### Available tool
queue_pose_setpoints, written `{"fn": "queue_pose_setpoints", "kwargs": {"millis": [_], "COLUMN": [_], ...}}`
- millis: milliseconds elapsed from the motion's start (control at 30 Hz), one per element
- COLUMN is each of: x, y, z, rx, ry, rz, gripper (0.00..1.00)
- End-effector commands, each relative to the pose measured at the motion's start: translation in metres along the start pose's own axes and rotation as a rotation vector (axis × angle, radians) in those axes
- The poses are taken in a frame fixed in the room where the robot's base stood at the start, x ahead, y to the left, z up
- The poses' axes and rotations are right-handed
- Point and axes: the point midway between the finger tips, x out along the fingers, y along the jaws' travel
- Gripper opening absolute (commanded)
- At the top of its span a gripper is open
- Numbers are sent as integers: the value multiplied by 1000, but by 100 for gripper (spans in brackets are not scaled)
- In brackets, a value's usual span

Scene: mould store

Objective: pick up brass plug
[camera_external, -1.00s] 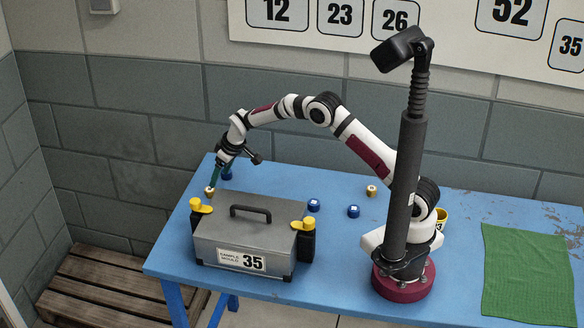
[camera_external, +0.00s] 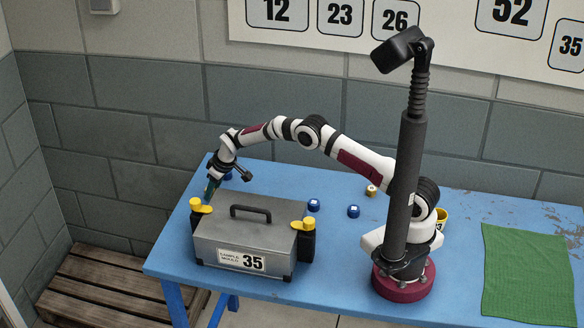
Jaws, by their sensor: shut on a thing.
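My gripper (camera_external: 210,190) is at the left end of the blue table, just behind the grey mould box's left yellow knob. Another brass-coloured plug (camera_external: 371,190) with a pale top stands on the table right of centre, well away from my gripper.
The grey mould box (camera_external: 225,241), marked 35, has a black handle and yellow knobs (camera_external: 201,205) close to my gripper.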

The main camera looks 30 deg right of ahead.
Motion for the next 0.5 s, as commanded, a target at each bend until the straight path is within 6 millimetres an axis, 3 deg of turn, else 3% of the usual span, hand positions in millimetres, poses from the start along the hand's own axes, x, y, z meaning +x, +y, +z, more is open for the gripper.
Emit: {"fn": "queue_pose_setpoints", "kwargs": {"millis": [33, 100, 500], "x": [0, 0, -5], "y": [0, 0, 0], "z": [0, 0, -3], "rx": [0, 0, 0], "ry": [0, 0, 2], "rz": [0, 0, 0], "gripper": [11, 0, 0]}}
